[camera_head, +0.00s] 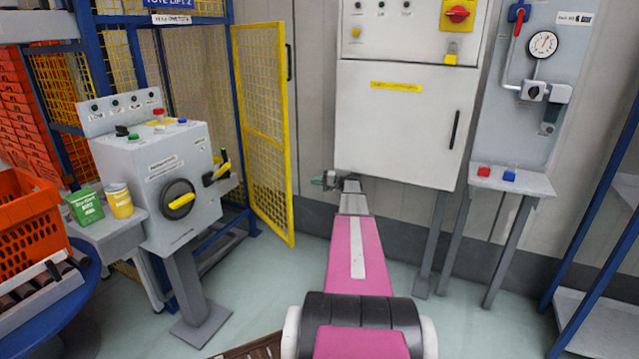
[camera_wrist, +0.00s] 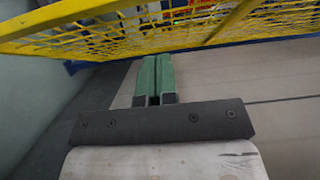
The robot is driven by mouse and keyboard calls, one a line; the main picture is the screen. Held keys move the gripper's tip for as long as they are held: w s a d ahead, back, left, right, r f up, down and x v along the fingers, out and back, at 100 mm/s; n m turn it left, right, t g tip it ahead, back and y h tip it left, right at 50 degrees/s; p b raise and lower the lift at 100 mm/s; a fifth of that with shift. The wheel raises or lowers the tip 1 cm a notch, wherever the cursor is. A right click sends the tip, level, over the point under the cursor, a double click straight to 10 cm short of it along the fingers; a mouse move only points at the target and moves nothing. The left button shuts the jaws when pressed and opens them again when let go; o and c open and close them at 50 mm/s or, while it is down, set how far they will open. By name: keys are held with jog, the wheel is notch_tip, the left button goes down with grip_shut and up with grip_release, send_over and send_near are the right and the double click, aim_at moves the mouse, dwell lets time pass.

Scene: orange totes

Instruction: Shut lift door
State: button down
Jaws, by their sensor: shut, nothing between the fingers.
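The lift door (camera_head: 264,125) is a yellow-framed mesh panel. It stands open in the head view, swung out from the blue lift frame (camera_head: 100,75), with a dark handle (camera_head: 290,62) on its outer edge. My gripper (camera_head: 318,181) is to the right of the door's outer edge, in front of the wall. In the wrist view, the green fingers of my gripper (camera_wrist: 154,60) are together with nothing between them. The yellow mesh door (camera_wrist: 170,28) spans the top of that view, just beyond the fingertips. I cannot tell whether they touch it.
A grey control console (camera_head: 160,165) with a black-and-yellow knob stands left of the door. A white cabinet (camera_head: 400,125) is on the wall behind my gripper, with a gauge panel (camera_head: 540,90) to its right. An orange tote (camera_head: 25,215) is at far left. Pale floor shows below the door.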

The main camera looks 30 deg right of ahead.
jog(key=w+a, duration=0.2)
jog(key=a, duration=0.6)
jog(key=shift+w+a, duration=0.15)
jog(key=shift+a, duration=0.1)
jog(key=w+a+m+t+h, duration=0.1)
jog(key=a+m+t+h, duration=0.3)
jog(key=a, duration=2.5)
jog(key=shift+a+m+t+h, duration=0.2)
jog(key=shift+m+t+h, duration=0.25)
jog(key=shift+h, duration=0.35)
